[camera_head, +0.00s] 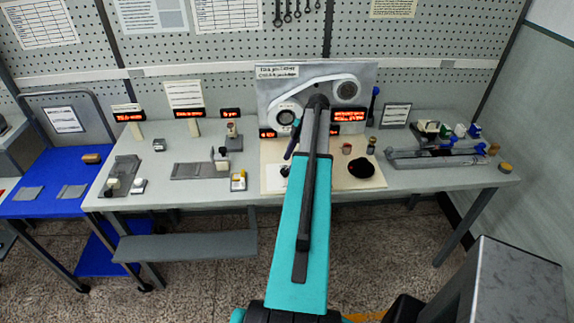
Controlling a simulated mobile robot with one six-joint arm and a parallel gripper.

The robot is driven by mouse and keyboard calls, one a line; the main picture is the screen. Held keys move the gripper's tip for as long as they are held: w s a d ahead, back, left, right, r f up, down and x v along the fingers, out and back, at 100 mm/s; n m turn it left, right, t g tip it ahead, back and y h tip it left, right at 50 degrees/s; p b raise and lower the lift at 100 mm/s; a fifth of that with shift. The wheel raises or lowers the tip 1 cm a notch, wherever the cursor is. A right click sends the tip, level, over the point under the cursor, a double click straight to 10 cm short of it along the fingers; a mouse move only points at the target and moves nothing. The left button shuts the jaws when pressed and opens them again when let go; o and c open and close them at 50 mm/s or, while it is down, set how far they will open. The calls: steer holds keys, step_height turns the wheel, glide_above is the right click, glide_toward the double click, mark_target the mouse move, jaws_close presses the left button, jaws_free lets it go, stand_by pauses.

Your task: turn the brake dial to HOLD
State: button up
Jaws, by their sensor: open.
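A grey upright panel (367,73) stands at the back of the bench. It carries a white-rimmed dial (288,113), a dark round disc (347,91) at upper right and a white band looping over both. A label sits at its top left, too small to read. I cannot tell which part is the brake dial or where HOLD is marked. My teal and dark arm reaches up the middle of the view, and its dark far end overlaps the panel, just right of the white-rimmed dial. My gripper cannot be made out; the arm hides that area.
A beige mat (272,178) lies before the panel, with a black round thing (367,168) on it. Small parts and trays crowd the grey bench (215,192) on both sides. A dark-blue-topped lever (374,93) stands right of the panel. A blue table (50,180) is at left.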

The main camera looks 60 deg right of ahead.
mark_target(286, 170)
steer(key=shift+p+x, duration=0.6)
steer(key=shift+x, duration=1.25)
steer(key=shift+c, duration=0.3)
steer(key=c, duration=1)
